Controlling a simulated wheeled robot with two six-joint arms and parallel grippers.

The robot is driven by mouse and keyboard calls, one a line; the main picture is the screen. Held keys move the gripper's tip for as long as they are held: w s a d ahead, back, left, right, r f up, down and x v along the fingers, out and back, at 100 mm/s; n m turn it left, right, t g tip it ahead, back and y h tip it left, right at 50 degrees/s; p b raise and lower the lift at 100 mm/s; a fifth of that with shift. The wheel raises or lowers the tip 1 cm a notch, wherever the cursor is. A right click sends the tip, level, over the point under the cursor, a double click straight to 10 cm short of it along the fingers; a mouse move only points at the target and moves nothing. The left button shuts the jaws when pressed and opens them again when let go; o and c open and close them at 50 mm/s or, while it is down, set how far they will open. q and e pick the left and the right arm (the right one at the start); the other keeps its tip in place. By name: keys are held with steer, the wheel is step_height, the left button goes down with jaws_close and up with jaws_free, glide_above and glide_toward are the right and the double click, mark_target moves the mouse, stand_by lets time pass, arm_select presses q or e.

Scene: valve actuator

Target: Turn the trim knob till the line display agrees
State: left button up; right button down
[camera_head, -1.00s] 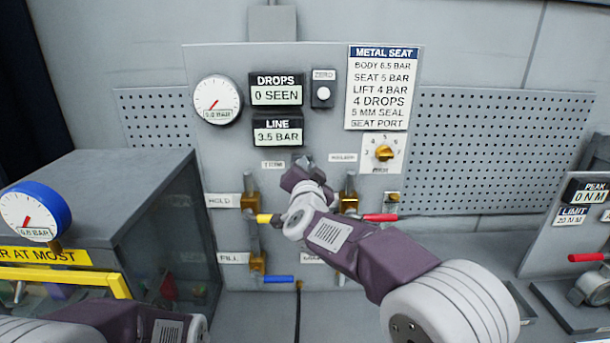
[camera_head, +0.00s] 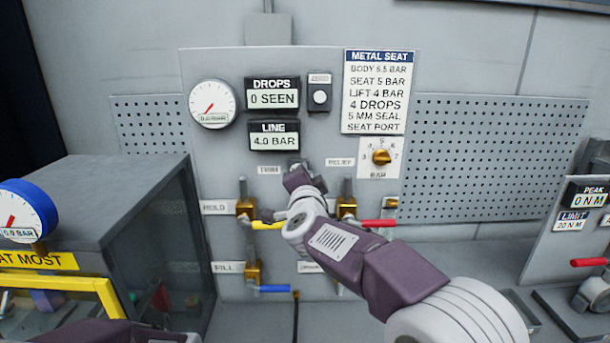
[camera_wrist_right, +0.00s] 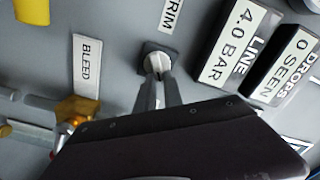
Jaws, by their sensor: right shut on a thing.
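The trim knob (camera_wrist_right: 155,62) is a small light knob on a dark square base, beside the TRIM label (camera_wrist_right: 172,15) in the right wrist view. My right gripper (camera_wrist_right: 157,82) has its two fingers shut on it. In the head view my right gripper (camera_head: 297,178) reaches the panel just below the displays and hides most of the knob. The line display (camera_head: 274,135) reads 4.0 BAR; it also shows in the right wrist view (camera_wrist_right: 239,45). The METAL SEAT card (camera_head: 376,92) lists body 6.5, seat 5 and lift 4 bar. My left gripper is out of view.
The drops display (camera_head: 272,93) reads 0 SEEN. A round gauge (camera_head: 213,104) is at upper left, and a gold dial (camera_head: 381,157) at right. Yellow (camera_head: 267,226), red (camera_head: 378,223) and blue (camera_head: 273,288) valve handles stick out near my right arm. A grey cabinet (camera_head: 100,200) stands left.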

steer(key=c, duration=1.5)
jaws_free()
steer(key=shift+o, duration=0.2)
steer(key=s+b, duration=0.2)
steer(key=s, duration=0.7)
steer(key=shift+f, duration=0.15)
